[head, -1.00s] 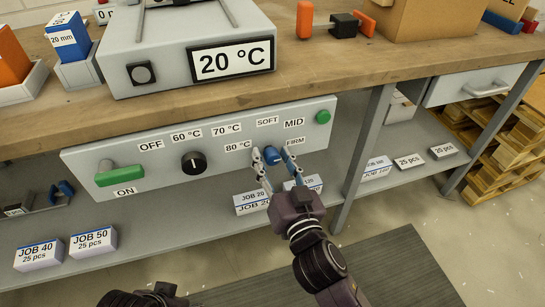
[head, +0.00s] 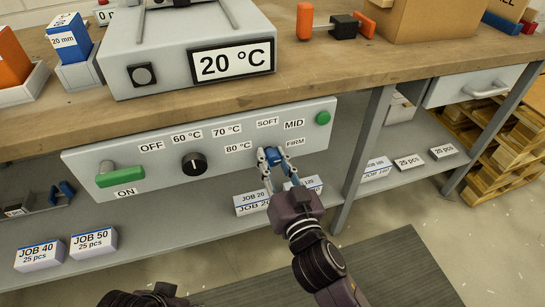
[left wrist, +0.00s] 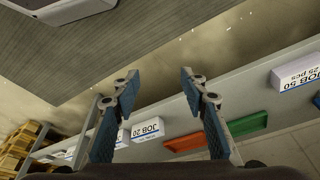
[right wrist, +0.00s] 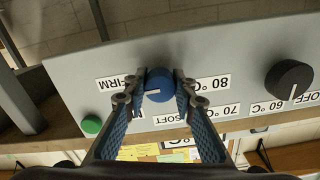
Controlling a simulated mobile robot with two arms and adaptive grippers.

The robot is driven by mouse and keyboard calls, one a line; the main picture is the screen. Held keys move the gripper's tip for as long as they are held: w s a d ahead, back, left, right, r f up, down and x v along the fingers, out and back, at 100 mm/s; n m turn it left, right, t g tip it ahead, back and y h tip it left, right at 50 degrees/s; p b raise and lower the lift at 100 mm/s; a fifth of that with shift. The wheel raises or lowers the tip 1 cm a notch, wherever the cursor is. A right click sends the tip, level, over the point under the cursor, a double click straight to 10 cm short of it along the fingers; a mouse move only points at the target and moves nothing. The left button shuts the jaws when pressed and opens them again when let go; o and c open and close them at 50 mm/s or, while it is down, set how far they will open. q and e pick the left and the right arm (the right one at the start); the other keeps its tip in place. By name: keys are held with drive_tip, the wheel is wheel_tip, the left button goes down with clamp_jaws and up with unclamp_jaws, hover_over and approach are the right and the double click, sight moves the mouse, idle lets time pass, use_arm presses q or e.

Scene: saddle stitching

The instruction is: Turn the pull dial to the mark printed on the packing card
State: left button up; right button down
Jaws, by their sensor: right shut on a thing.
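The blue pull dial (right wrist: 160,85) is on the grey front panel (head: 75,165), among the SOFT (head: 267,122), MID (head: 294,125) and FIRM (head: 296,142) labels. My right gripper (right wrist: 159,88) is shut on the dial, one finger on each side. In the right wrist view, the dial's white line points left, towards the FIRM side; MID is hidden there by a finger. My left gripper (left wrist: 155,88) is open and empty. I cannot make out a packing card.
A black knob (head: 194,163) with temperature labels, a green ON/OFF lever (head: 119,177) and a green button (head: 323,117) share the panel. A 20 °C display (head: 234,62) stands above. JOB boxes, including JOB 50 (head: 94,242), sit on the shelf below.

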drive_tip(key=shift+r+n+p, duration=0.15)
drive_tip(key=shift+n+p, duration=0.5)
drive_tip(key=shift+n, duration=0.25)
drive_tip(key=n+p, duration=0.2)
drive_tip(key=n, duration=0.3)
drive_tip(key=shift+p, duration=0.4)
use_arm(q)
drive_tip(key=s+x, duration=0.2)
drive_tip(key=x, duration=0.9)
drive_tip(key=shift+s+f+g, duration=0.2)
drive_tip(key=shift+f+g, duration=0.2)
drive_tip(key=shift+f, duration=0.2)
use_arm(e)
drive_tip(key=shift+n, duration=0.9)
use_arm(q)
drive_tip(key=shift+d, duration=0.1)
use_arm(e)
drive_tip(key=c, duration=1.6)
unclamp_jaws()
drive_tip(key=shift+s, duration=0.1)
drive_tip(key=v, duration=1.1)
drive_tip(key=shift+s+d, duration=0.15)
drive_tip(key=shift+s, duration=0.2)
